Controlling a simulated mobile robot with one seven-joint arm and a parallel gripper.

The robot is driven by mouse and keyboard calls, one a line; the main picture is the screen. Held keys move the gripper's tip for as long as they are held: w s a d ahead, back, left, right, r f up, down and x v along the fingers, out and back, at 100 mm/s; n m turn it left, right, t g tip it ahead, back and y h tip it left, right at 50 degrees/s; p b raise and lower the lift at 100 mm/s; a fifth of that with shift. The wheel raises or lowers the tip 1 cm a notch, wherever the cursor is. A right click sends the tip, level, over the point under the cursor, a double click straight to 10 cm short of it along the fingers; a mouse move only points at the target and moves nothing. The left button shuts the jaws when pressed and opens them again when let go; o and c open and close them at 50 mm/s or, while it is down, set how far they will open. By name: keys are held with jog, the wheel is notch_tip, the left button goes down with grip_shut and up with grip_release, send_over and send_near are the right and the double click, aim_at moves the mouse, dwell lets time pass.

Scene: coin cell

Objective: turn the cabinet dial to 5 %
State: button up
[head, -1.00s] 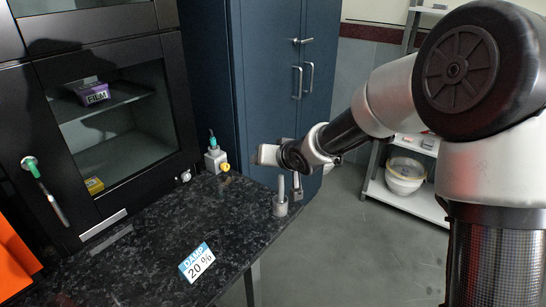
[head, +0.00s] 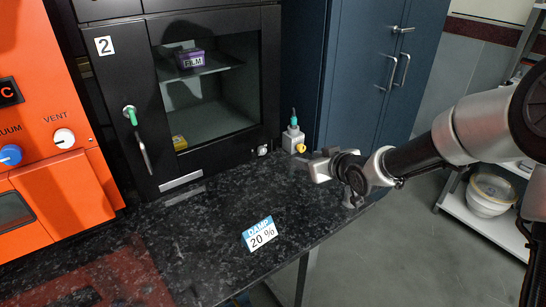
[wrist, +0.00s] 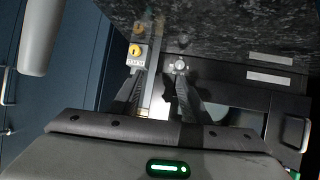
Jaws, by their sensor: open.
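The black cabinet marked 2 (head: 117,85) stands at the back of the dark bench. A small pale dial (head: 263,151) sits low on its front, right of the glass door. The dial also shows in the wrist view (wrist: 181,66), near the right fingertip; its setting is too small to read. My gripper (head: 312,169) is over the bench, in front and to the right of the dial, apart from it in the head view. Its two fingers are spread and empty in the wrist view (wrist: 158,72).
A grey fitting with a yellow knob (head: 300,148) stands just right of the dial. A card (head: 260,233) reading DAMP 20 % is on the bench. A green-topped door handle (head: 136,132) and an orange machine (head: 75,170) are at left.

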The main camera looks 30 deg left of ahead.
aim_at(263, 152)
jog(key=w+a+f+n+b, duration=0.1)
jog(key=w+a+f, duration=0.1)
jog(key=a, duration=0.4)
jog(key=w+a+f+n+y+b, duration=0.1)
jog(key=w+a+f, duration=0.1)
jog(key=a, duration=0.4)
jog(key=w+a+f+n+b, duration=0.1)
jog(key=w+a+f+n, duration=0.1)
jog(key=a+f, duration=0.2)
jog(key=shift+w+a+y+b, duration=0.2)
jog(key=shift+a+y+b, duration=0.15)
jog(key=shift+a, duration=0.65)
jog(key=c, duration=1.1)
